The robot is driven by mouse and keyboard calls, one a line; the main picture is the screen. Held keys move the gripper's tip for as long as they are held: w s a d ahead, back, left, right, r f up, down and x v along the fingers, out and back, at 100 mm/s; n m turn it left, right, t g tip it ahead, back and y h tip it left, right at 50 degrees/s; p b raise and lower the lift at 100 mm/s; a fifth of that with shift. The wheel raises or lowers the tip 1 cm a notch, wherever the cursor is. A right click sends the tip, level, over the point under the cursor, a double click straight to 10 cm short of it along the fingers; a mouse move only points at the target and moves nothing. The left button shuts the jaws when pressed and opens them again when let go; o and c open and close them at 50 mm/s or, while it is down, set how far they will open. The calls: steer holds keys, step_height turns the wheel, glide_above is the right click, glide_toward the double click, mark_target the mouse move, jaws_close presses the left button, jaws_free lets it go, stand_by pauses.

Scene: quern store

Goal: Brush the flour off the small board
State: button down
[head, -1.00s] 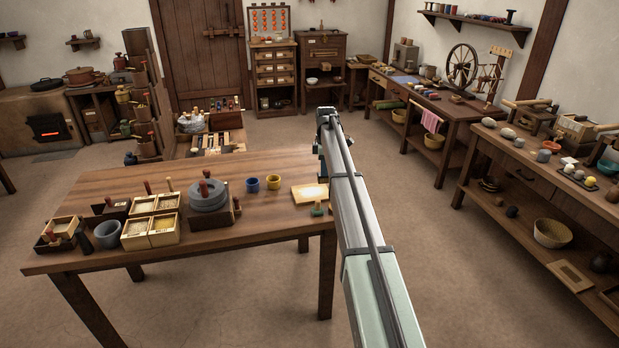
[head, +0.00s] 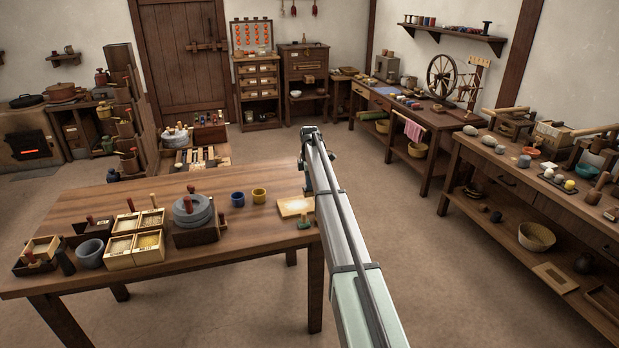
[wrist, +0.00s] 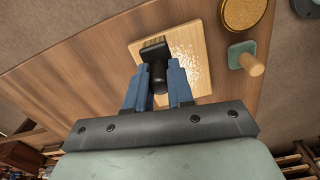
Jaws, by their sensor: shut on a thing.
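The small board (wrist: 205,85) is a pale square lying on the table. White flour (wrist: 188,58) is scattered over its middle and right part in the wrist view; the strip by the brush looks mostly bare. The board (head: 288,213) also shows in the head view, by the table's right edge. My gripper (wrist: 158,82), with blue fingers, is shut on the black handle of a small brush (wrist: 155,50). In the head view my arm hides the brush.
A green block with a wooden knob (wrist: 246,58) stands close beside the board. A yellow cup (head: 259,195) and a blue cup (head: 238,199) stand nearby. A grey quern (head: 193,211) and grain boxes (head: 135,250) are further left.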

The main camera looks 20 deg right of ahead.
mark_target(304, 189)
steer(key=shift+f, duration=1.55)
steer(key=shift+a+r, duration=0.1)
steer(key=shift+a, duration=5.25)
steer(key=shift+s+a, duration=0.4)
steer(key=shift+s, duration=0.15)
steer(key=shift+d, duration=5.65)
steer(key=shift+s+d, duration=0.1)
steer(key=shift+s, duration=0.5)
steer(key=shift+w+a, duration=0.1)
steer(key=shift+a, duration=5.35)
steer(key=shift+a+r, duration=0.25)
steer(key=shift+r, duration=3.8)
